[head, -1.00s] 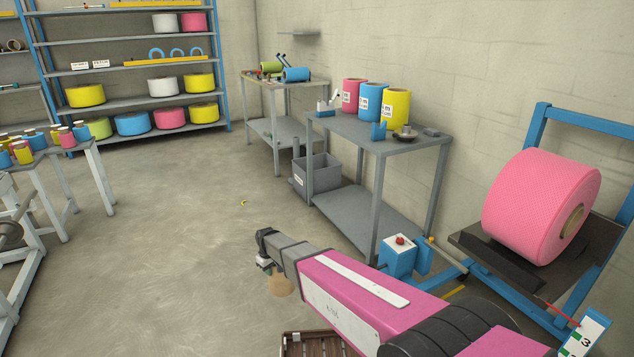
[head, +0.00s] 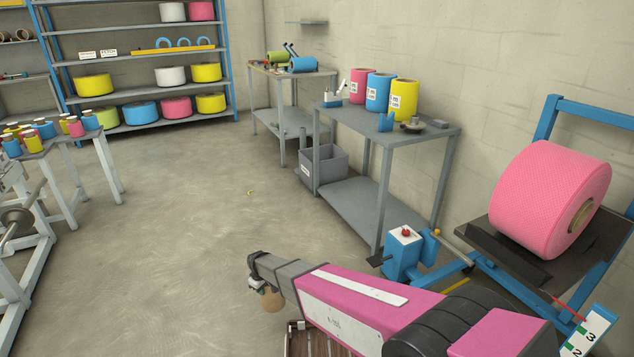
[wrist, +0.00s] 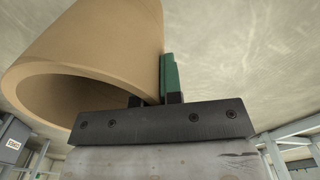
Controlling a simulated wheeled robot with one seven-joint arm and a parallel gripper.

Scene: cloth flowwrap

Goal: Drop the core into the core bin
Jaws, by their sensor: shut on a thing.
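The core, a brown cardboard tube (wrist: 85,60), is held in my gripper (wrist: 160,85). A green finger pad presses on the side of its wall near one end, and the tube's open end faces the left of the wrist view. In the head view only a small tan part of the core (head: 274,301) shows below my gripper (head: 260,285), which hangs over open floor. A labelled grey box shows in the wrist view (wrist: 12,140).
The grey table (head: 385,130) holds pink, blue and yellow rolls. A blue stand with a red button (head: 404,252) and a cradle with a big pink roll (head: 550,195) are at right. A brown slatted crate (head: 312,340) is below my arm.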

